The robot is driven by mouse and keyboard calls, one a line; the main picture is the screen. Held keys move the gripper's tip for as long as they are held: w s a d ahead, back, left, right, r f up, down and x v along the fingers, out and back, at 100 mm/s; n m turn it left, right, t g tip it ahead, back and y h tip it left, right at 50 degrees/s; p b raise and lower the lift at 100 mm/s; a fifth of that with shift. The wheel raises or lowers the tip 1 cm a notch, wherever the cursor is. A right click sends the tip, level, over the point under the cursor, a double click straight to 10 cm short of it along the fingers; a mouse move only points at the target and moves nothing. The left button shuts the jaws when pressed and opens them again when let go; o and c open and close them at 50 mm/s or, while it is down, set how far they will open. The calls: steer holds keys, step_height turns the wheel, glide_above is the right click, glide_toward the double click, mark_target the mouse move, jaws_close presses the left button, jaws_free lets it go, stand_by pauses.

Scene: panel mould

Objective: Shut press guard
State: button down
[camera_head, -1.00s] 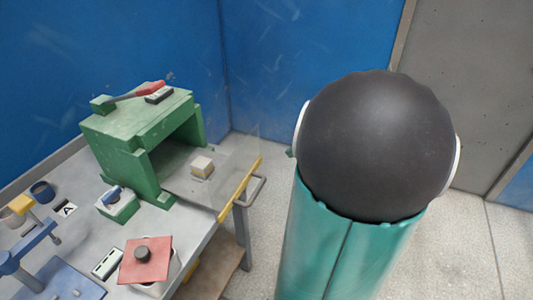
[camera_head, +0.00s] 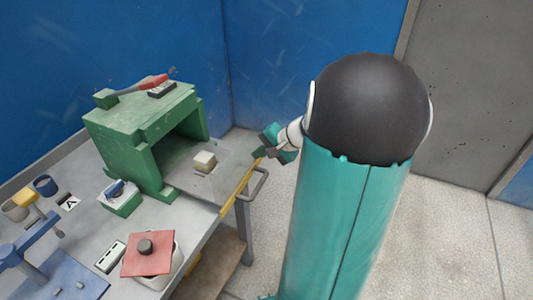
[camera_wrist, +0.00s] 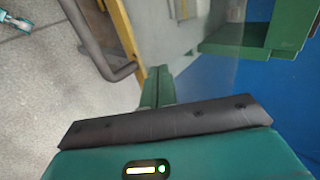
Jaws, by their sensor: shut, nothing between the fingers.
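The green press (camera_head: 150,125) stands on the grey bench, its opening facing right. Its guard appears as a clear panel with a yellow edge bar (camera_head: 237,188) and a grey handle (camera_head: 260,186), standing open out from the press. A small pale block (camera_head: 204,161) lies inside the press area. My gripper (camera_head: 268,143) is near the far end of the yellow bar. In the wrist view my gripper's closed green fingers (camera_wrist: 157,86) point toward the yellow bar (camera_wrist: 122,30) and grey handle (camera_wrist: 92,45). I cannot tell whether they touch the guard.
A tool with a red handle (camera_head: 150,82) lies on top of the press. Open floor lies right of the bench.

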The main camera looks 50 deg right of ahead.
steer(key=shift+w, duration=0.1)
steer(key=w+a, duration=0.2)
steer(key=w, duration=0.4)
steer(key=w+a, duration=0.2)
steer(key=w, duration=0.4)
steer(key=w+a, duration=0.2)
steer(key=w, duration=0.3)
steer(key=shift+w+a, duration=0.2)
steer(key=shift+w, duration=0.2)
steer(key=shift+w+a+r, duration=0.1)
steer(key=shift+w, duration=0.15)
steer(key=shift+w+a+r, duration=0.1)
steer(key=shift+w, duration=0.05)
